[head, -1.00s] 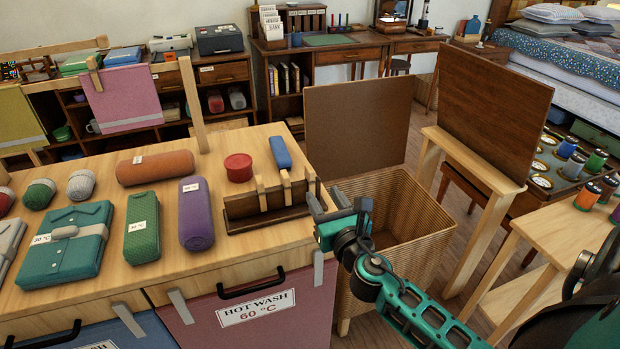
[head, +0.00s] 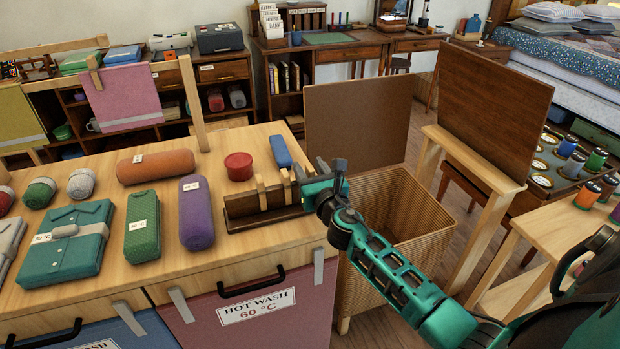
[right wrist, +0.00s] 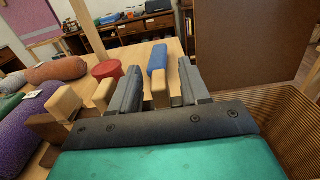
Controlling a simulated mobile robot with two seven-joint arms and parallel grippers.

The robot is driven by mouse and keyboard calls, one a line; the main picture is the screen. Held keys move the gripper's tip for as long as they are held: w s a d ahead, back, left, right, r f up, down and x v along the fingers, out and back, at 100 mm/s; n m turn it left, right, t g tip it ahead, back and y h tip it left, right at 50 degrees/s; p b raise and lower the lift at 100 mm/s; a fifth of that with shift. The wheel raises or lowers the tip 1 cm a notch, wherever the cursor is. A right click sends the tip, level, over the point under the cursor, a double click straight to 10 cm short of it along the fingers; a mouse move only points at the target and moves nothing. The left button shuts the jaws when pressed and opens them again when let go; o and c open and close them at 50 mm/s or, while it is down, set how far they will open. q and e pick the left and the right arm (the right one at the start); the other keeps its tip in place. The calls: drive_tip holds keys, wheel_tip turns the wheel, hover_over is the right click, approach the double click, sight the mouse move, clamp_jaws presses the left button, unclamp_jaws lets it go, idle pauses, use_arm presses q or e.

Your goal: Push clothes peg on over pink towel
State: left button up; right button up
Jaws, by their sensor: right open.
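The pink towel (head: 122,97) hangs over a wooden rail at the back left, with a grey band near its lower edge. A light wooden peg (head: 94,76) sits at its top left corner. More light wooden pegs (head: 262,193) stand in a dark rack (head: 240,211) at the worktop's right edge. My right gripper (right wrist: 160,88) is open at the rack's right end, its fingers on either side of a wooden peg (right wrist: 160,98), with no clear grip on it. In the head view this gripper (head: 308,180) partly hides the rack's end. My left gripper is out of view.
A red round tin (head: 238,166) and a blue block (head: 280,151) lie behind the rack. Purple (head: 196,215), green and orange rolls lie left of it. An open wicker hamper (head: 408,219) stands right of the worktop, its brown lid (head: 357,125) raised.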

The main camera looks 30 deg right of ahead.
drive_tip(key=shift+c, duration=0.4)
clamp_jaws()
drive_tip(key=shift+r, duration=0.1)
